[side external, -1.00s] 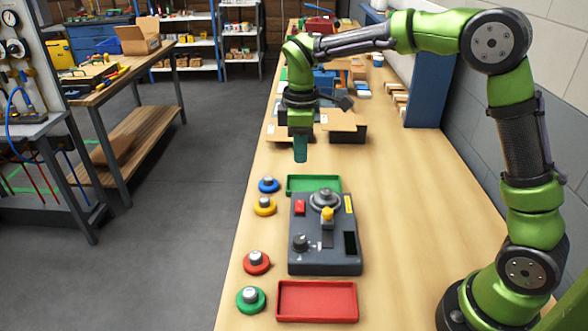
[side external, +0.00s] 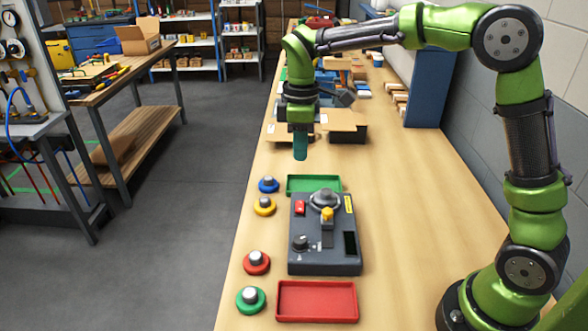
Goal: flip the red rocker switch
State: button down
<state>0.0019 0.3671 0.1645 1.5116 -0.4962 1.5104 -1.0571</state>
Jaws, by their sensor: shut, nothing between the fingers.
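The red rocker switch (side external: 300,208) is a small red block at the upper left of the dark grey control box (side external: 283,256). The box lies on the wooden workbench and also carries a round grey dial, a yellow-topped lever and a black knob. My gripper (side external: 300,157) points down above the bench, beyond the box and the green tray as seen here. It is shut and empty, with teal fingers together. It is clear of the switch.
A green tray (side external: 292,184) lies behind the box and a red tray (side external: 317,318) in front. Blue (side external: 268,185), yellow (side external: 264,206), red (side external: 256,263) and green (side external: 251,300) round pieces with grey knobs line the bench's left side. The bench right of the box is clear.

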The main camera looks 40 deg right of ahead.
aim_at(300, 209)
notch_tip(300, 209, down, 14)
jog(key=shift+f, duration=0.1)
dwell(0.4)
jog(key=shift+s+a+f, duration=0.1)
jog(key=shift+f, duration=0.1)
dwell(0.4)
jog(key=shift+w+d+r, duration=0.2)
jog(key=shift+w+d, duration=0.35)
jog(key=shift+d, duration=0.1)
jog(key=shift+r, duration=0.1)
notch_tip(300, 209, up, 14)
dwell(0.3)
